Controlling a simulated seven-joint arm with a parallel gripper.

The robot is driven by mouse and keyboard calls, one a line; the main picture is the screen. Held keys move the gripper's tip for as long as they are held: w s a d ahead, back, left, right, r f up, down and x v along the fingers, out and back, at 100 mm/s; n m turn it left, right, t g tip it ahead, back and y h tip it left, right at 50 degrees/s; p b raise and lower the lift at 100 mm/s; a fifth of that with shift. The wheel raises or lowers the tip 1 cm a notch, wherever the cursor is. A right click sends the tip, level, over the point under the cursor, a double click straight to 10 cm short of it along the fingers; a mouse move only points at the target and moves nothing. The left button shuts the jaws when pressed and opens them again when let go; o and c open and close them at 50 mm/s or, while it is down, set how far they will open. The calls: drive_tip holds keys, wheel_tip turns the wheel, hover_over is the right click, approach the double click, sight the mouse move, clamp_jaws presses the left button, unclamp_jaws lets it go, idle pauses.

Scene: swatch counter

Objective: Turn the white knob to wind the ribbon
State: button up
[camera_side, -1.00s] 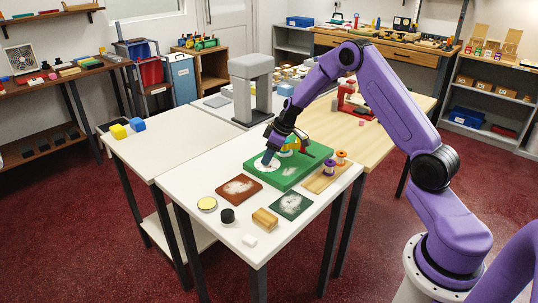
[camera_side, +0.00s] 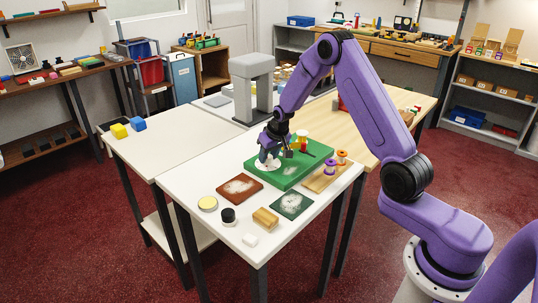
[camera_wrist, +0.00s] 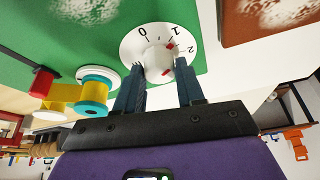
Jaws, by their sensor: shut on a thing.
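The white knob (camera_wrist: 158,62) sits on a white dial (camera_wrist: 137,38) with black numbers 0, 1 and 2 and a red mark near the 2, in the wrist view. The dial is on the green board (camera_side: 290,179). My gripper (camera_wrist: 160,88) has its two fingers on either side of the knob, shut on it; it also shows in the side view (camera_side: 268,158), upright over the dial. A yellow ribbon on a teal-ended spool (camera_wrist: 92,92) stands on the board beside the knob. In the side view my gripper hides most of the knob.
A brown swatch (camera_side: 240,187), a dark green swatch (camera_side: 291,205), a yellow-topped tin (camera_side: 207,203), a black round piece (camera_side: 228,215) and a wooden block (camera_side: 265,218) lie in front of the board. Spools on a wooden strip (camera_side: 316,182) stand to its right.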

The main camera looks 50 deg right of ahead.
drive_tip(key=m, duration=0.2)
drive_tip(key=m+h, duration=0.1)
drive_tip(key=m, duration=0.1)
drive_tip(key=shift+a+g+h, duration=0.15)
drive_tip(key=shift+g+h, duration=0.15)
drive_tip(key=shift+g, duration=0.1)
drive_tip(key=shift+w+m+g+h, duration=0.1)
drive_tip(key=shift+m+g+h, duration=0.4)
drive_tip(key=shift+m, duration=1.5)
drive_tip(key=o, duration=1)
drive_tip(key=shift+a+r, duration=0.1)
drive_tip(key=shift+r, duration=0.05)
drive_tip(key=v, duration=1.7)
